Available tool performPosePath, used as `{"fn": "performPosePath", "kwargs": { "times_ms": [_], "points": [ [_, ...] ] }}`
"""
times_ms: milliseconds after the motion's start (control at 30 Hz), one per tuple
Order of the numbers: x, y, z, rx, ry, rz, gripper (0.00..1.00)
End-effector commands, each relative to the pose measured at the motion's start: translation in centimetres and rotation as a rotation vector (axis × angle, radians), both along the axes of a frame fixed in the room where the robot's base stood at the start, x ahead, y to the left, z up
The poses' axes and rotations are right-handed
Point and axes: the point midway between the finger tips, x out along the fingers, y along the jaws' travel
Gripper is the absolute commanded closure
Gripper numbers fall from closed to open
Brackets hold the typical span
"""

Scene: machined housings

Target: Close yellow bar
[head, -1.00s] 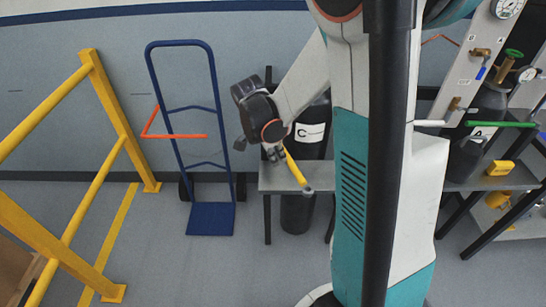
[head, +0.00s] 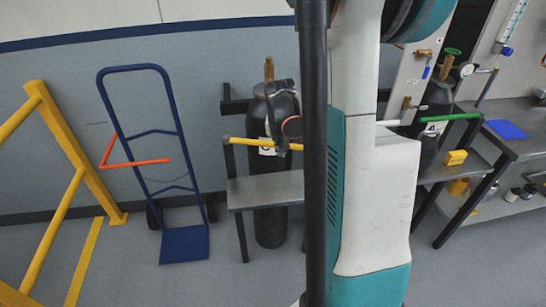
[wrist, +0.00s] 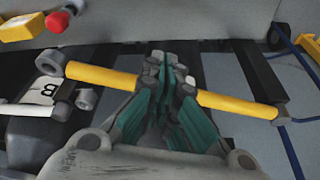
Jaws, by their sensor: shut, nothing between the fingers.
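The yellow bar (head: 260,143) lies level across the front of a dark gas cylinder (head: 272,215) in the head view. One end is by a dark post (head: 239,205) at the left of a small grey shelf. In the wrist view the yellow bar (wrist: 235,104) runs from a round grey joint (wrist: 50,62) at left to a dark upright bracket (wrist: 282,108) at right. My gripper (wrist: 168,65) is shut and empty, its fingers crossing the bar's middle. Whether they touch it is unclear. In the head view my gripper (head: 281,142) is partly hidden by my black column.
A blue hand truck (head: 150,145) with an orange bar (head: 135,163) stands left of the shelf (head: 262,190). A yellow railing (head: 75,150) is at far left. The floor in front is open.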

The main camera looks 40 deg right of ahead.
Motion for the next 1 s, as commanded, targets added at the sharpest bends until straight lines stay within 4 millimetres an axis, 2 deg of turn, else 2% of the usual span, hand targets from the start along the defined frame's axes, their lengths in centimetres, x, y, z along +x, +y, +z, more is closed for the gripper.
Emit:
{"fn": "performPosePath", "kwargs": {
  "times_ms": [100, 300, 400, 633, 1000],
  "points": [
    [0.9, -1.8, 0.0, 0.000, 0.000, 0.088, 1.00],
    [2.4, -3.8, 0.0, 0.001, 0.001, 0.214, 1.00],
    [3.0, -4.5, 0.0, 0.001, 0.001, 0.210, 1.00],
    [3.8, -5.3, 0.0, 0.000, 0.001, 0.209, 1.00],
    [4.0, -5.5, 0.0, 0.000, 0.001, 0.208, 1.00]
  ]
}}
